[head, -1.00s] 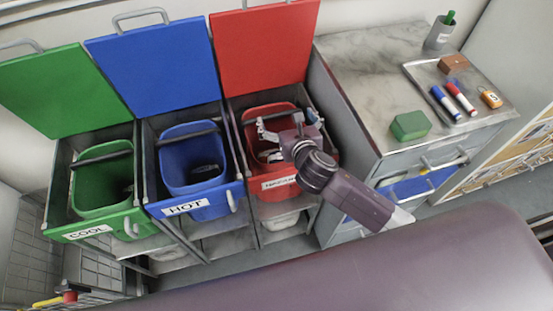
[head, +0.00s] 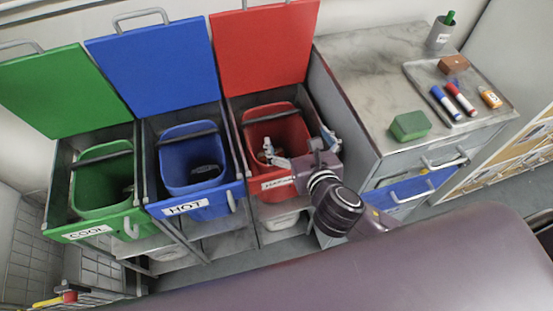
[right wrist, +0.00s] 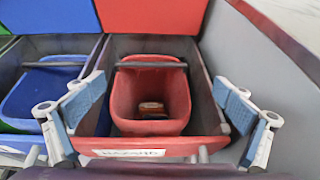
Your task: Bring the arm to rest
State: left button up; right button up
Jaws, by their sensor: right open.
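My right gripper (head: 299,150) is at the front edge of the red bin (head: 280,128), above its label. It is open and empty. In the right wrist view its two blue-padded fingers (right wrist: 160,112) stand wide apart, one on each side of the red bin (right wrist: 180,95). A small brown object (right wrist: 151,109) lies at the bottom of that bin. My right arm is bent in over the front of the bin unit. My left gripper is not in view.
The blue bin (head: 178,187), labelled HOT and holding a dark item (head: 205,170), and the green bin (head: 95,205), labelled COOL, stand left with lids raised. Right is a counter (head: 365,65) with a green block (head: 410,125), a tray (head: 420,72) of markers and a pen cup (head: 440,36).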

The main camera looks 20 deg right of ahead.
jog(key=shift+s+r, duration=0.2)
jog(key=shift+s, duration=0.2)
jog(key=s+f+m, duration=0.1)
jog(key=m, duration=0.1)
jog(key=s+d+f+m+g, duration=0.1)
jog(key=m, duration=0.2)
jog(key=d+f+m+g+h, duration=0.1)
jog(key=m, duration=0.2)
jog(key=shift+s, duration=0.4)
jog(key=s+d+f+m+g+y, duration=0.1)
jog(key=s+f+m+g, duration=0.3)
jog(key=s+m, duration=0.7)
jog(key=s+d+f+m+g, duration=0.1)
jog(key=s+f+m+g, duration=0.5)
jog(key=m, duration=0.9)
notch_tip(320, 180, down, 25)
jog(key=s, duration=0.3)
jog(key=s+d+f, duration=0.2)
jog(key=s+f, duration=1.3)
jog(key=s, duration=0.1)
jog(key=shift+s+d+f+n+g, duration=0.15)
jog(key=shift+s+d+n+g, duration=0.15)
